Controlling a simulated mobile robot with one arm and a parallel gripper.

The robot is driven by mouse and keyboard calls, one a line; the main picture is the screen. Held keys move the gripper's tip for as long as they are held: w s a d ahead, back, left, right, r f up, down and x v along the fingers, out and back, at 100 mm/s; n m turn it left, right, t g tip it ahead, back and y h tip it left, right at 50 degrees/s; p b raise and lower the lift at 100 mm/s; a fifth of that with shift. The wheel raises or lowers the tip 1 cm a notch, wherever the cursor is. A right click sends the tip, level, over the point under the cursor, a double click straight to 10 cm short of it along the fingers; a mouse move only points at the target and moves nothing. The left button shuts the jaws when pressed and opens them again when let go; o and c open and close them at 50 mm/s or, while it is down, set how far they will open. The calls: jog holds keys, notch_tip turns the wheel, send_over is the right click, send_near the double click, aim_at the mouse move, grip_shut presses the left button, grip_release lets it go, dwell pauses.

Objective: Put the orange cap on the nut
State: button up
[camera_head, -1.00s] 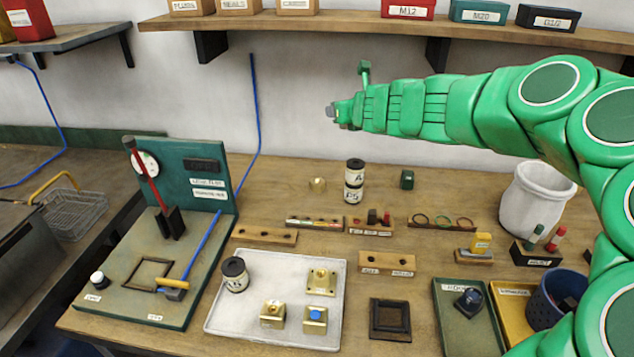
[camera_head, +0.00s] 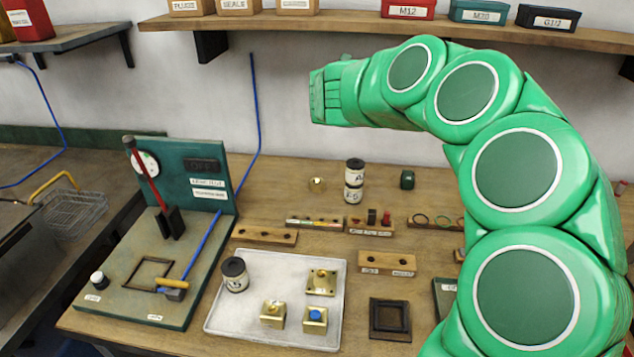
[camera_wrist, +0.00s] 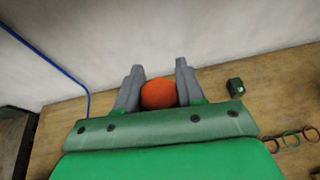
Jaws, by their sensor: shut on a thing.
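The orange cap (camera_wrist: 158,95) is a round orange piece held between the two grey fingers of my gripper (camera_wrist: 158,70) in the wrist view. In the head view my gripper's fingers and the cap are hidden behind my green arm. A small brass piece (camera_head: 317,184), probably the nut, stands alone on the back of the bench, left of two stacked labelled jars. My gripper is up in front of the wall, above the back of the bench.
The stacked jars (camera_head: 354,181) and a dark green block (camera_head: 407,180) stand at the back. A white tray (camera_head: 225,313) holds brass parts and a jar. A green-backed fixture (camera_head: 205,165) stands left. A shelf (camera_head: 350,23) with boxes is above.

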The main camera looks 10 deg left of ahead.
jog(key=m+h, duration=0.1)
jog(key=h, duration=0.1)
jog(key=m+h, duration=0.1)
jog(key=shift+s+a+f+m, duration=0.3)
jog(key=shift+s, duration=0.1)
jog(key=shift+s+a+f+m+g+h, duration=0.15)
jog(key=shift+s+a+m+g+h, duration=0.05)
jog(key=shift+s+m+g+h, duration=0.55)
jog(key=s+m+h, duration=0.2)
jog(key=m+g+h, duration=0.2)
send_over(322, 179)
jog(key=shift+s+f, duration=0.15)
jog(key=shift+f, duration=10.6)
jog(key=shift+f, duration=0.1)
